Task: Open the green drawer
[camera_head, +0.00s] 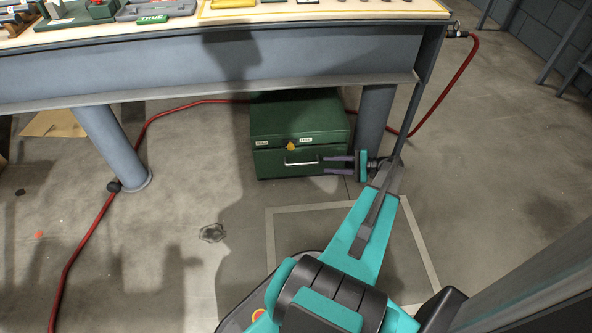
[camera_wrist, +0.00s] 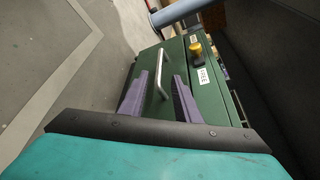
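The green drawer (camera_head: 270,168) is the lower front of a green metal box standing on the floor under the workbench; it looks shut. A silver bar handle (camera_head: 301,163) is on its front. A yellow knob (camera_head: 291,147) sits above the handle. My gripper (camera_head: 323,165) is open, its two purple fingers pointing at the drawer front from the right in the head view. In the wrist view the handle (camera_wrist: 160,72) shows between the two fingers, which look apart from it. I cannot tell the exact gap to the handle. Nothing is held.
The workbench (camera_head: 200,72) stands over the box, with a leg (camera_head: 374,118) close to the box's right side. A red hose (camera_head: 130,150) runs along the floor behind and to the left. The floor in front of the box is clear, with a painted outline (camera_head: 269,235) on it.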

